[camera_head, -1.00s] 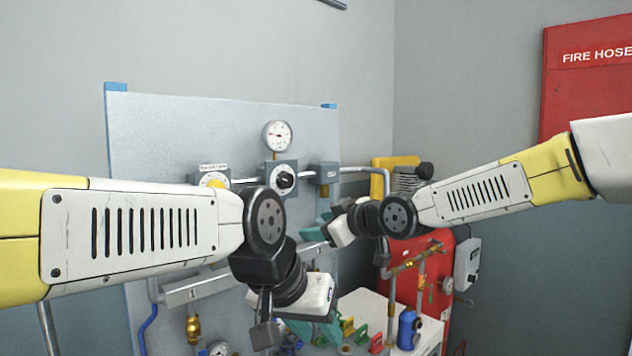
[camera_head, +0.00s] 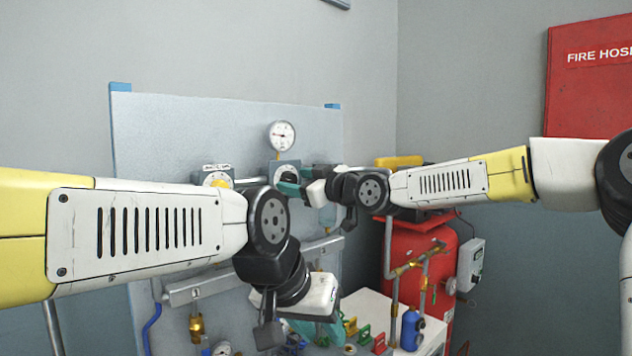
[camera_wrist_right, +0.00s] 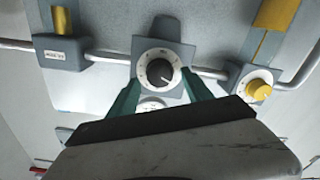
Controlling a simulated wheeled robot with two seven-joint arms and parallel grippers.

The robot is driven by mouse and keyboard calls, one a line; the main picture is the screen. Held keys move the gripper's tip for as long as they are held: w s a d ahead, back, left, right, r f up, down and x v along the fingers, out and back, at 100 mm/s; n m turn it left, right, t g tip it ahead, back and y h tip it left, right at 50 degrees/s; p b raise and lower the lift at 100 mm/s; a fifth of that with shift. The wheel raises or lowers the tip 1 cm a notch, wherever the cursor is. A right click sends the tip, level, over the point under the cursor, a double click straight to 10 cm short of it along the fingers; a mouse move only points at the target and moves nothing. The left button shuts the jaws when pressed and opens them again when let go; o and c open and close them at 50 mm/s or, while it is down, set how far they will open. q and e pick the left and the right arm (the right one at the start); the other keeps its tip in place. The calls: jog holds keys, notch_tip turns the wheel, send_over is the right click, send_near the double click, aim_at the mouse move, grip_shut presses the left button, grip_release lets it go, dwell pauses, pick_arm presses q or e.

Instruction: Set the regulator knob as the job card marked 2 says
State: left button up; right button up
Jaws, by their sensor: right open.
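The black regulator knob (camera_head: 286,174) sits on a grey block under the round white gauge (camera_head: 282,135). In the right wrist view the knob (camera_wrist_right: 159,73) has a white dial around it, with a pale mark towards its lower right. The dial's figures are too small to read. My right gripper (camera_head: 293,187) is at the knob. In its wrist view the open teal fingers (camera_wrist_right: 160,80) lie either side of the dial; contact cannot be told. My left gripper (camera_head: 318,326) hangs low by the bench, its fingers partly hidden. I cannot make out a job card marked 2.
A yellow knob (camera_head: 217,179) under a small label is left of the black one; it also shows in the right wrist view (camera_wrist_right: 259,89). Pipes join the blocks on the grey panel (camera_head: 200,125). A red tank (camera_head: 412,250) and a white bench (camera_head: 432,332) with small parts are to the right.

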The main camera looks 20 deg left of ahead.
jog(key=shift+w+a, duration=0.25)
jog(key=shift+a, duration=0.15)
grip_shut()
jog(key=shift+m, duration=0.3)
jog(key=m, duration=0.6)
jog(key=shift+w+d, duration=0.1)
jog(key=m, duration=0.6)
jog(key=shift+m, duration=0.3)
jog(key=shift+w, duration=0.1)
dwell(0.4)
